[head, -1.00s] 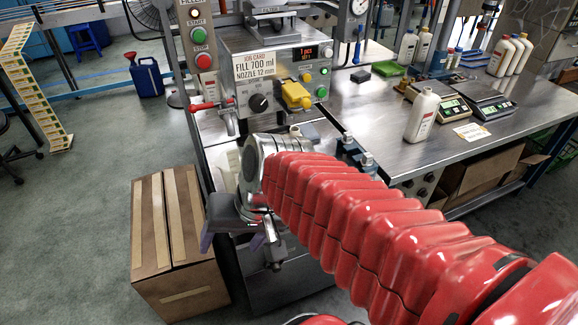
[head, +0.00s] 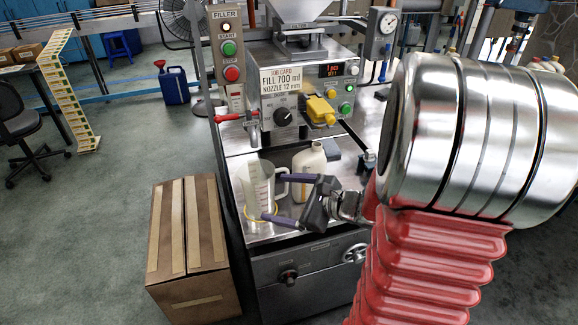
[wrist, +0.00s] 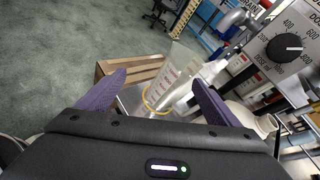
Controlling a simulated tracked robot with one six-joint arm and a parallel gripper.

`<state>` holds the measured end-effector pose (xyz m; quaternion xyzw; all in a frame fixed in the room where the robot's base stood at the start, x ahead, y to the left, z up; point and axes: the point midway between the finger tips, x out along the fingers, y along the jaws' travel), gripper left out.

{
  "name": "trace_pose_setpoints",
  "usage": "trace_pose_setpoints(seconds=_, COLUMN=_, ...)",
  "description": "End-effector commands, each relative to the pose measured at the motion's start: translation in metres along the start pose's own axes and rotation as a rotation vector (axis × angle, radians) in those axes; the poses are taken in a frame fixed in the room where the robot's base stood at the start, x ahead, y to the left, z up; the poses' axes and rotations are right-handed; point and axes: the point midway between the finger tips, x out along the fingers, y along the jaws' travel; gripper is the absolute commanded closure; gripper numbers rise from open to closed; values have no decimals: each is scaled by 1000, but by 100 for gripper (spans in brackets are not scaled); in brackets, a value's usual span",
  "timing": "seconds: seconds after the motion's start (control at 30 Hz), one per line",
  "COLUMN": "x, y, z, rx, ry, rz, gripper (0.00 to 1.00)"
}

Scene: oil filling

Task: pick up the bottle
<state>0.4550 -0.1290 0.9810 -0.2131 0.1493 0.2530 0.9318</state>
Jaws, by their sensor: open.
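A cream bottle (head: 310,165) stands upright on the filler's metal tray, its lower part partly hidden by my gripper. In the wrist view a pale rounded top, likely this bottle (wrist: 264,124), shows to the right of my right finger. A clear measuring jug (head: 256,186) with a handle stands left of the bottle; it also shows in the wrist view (wrist: 172,72) beyond the fingers. My gripper (head: 273,198) is open, its purple fingers spread and pointing left in front of the jug and bottle. Nothing is seen held between its fingers (wrist: 158,80).
The filler panel (head: 307,88) with knob and yellow part rises behind the tray. A red-handled lever (head: 230,117) is at its left. A cardboard box (head: 188,250) stands on the floor at left. My arm covers most of the bench at right.

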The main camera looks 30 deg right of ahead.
Motion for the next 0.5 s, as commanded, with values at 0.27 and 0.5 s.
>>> trace_pose_setpoints(seconds=0.27, x=-40, y=-76, z=-92, rx=399, ry=-7, rz=-354, gripper=14)
trace_pose_setpoints(seconds=0.5, x=-60, y=-96, z=-126, rx=521, ry=-10, rz=-481, gripper=14)
